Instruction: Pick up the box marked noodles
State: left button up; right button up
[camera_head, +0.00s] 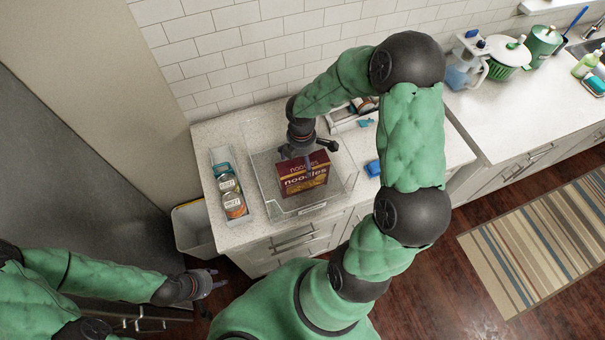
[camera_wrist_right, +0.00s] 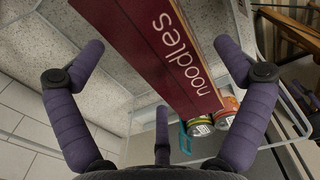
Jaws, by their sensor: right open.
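The dark red noodles box (camera_head: 303,174) stands in a clear bin (camera_head: 290,211) on the counter, its printed front facing me. My right gripper (camera_head: 310,146) is just above and behind the box, pointing down. In the right wrist view, the noodles box (camera_wrist_right: 165,45) shows its narrow dark red face with white lettering. The right gripper (camera_wrist_right: 163,75) has its purple fingers spread wide, with the box in the gap between them; I see no finger closed on it. My left gripper (camera_head: 203,284) hangs low at the left, away from the counter; its finger opening is too small to judge.
A narrow clear bin (camera_head: 245,216) with cans (camera_head: 233,205) stands left of the box's bin. A blue item (camera_head: 373,168) and a rack with a jar (camera_head: 364,105) are to the right. A pale waste bin (camera_head: 193,228) stands beside the counter. The wall is close behind.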

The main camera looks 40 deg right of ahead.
jog(key=shift+f, duration=1.85)
jog(key=c, duration=1.5)
jog(key=shift+r, duration=0.1)
